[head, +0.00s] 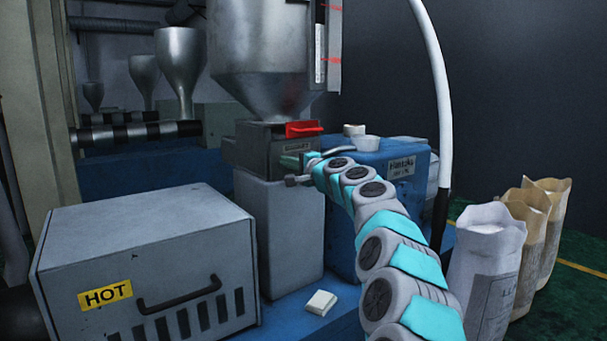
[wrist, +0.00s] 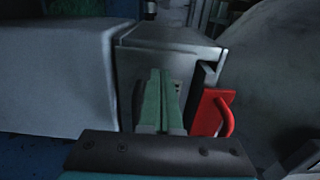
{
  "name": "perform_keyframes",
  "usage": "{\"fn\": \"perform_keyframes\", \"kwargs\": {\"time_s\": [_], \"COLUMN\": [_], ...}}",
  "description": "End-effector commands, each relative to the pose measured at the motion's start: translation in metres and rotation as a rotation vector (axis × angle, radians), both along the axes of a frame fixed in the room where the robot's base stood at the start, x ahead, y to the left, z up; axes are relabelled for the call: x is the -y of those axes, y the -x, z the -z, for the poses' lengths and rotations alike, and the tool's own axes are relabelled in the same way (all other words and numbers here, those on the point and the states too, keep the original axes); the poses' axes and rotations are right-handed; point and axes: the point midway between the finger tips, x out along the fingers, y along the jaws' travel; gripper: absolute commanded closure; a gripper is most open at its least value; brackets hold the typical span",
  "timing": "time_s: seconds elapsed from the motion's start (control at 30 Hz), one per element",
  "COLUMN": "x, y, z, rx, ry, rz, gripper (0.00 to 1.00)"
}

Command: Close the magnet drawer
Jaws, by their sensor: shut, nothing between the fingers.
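The magnet housing (head: 258,146) is a grey metal box with a small label, under the large hopper and on top of a pale grey pedestal. A red part with a handle (head: 303,129) sits at its upper right. In the wrist view, turned sideways, the housing (wrist: 175,48) is straight ahead and the red part (wrist: 212,112) is to the right. My gripper (head: 290,161) is at the front of the housing, its green fingers (wrist: 160,74) shut together and empty. The fingers and arm hide part of the drawer front. I cannot tell whether they touch it, or how far the drawer stands out.
A grey box marked HOT (head: 145,262) stands at the front left. A white block (head: 321,303) lies on the blue base between it and my arm. A blue unit (head: 400,160) with a white cup on top is behind my arm. Paper sacks (head: 485,265) stand at right.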

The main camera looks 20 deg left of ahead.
Motion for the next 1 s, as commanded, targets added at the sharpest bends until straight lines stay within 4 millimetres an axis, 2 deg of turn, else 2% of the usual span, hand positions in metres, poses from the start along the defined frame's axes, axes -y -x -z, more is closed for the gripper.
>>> {"fn": "perform_keyframes", "kwargs": {"time_s": [0.03,0.13,1.0], "x": [0.008,0.020,0.087], "y": [0.001,0.007,0.061], "z": [0.005,0.005,0.006], "rx": [-0.003,-0.004,-0.008], "ry": [-0.001,0.000,0.005], "rz": [0.000,-0.002,-0.007], "gripper": [1.00,1.00,1.00]}}
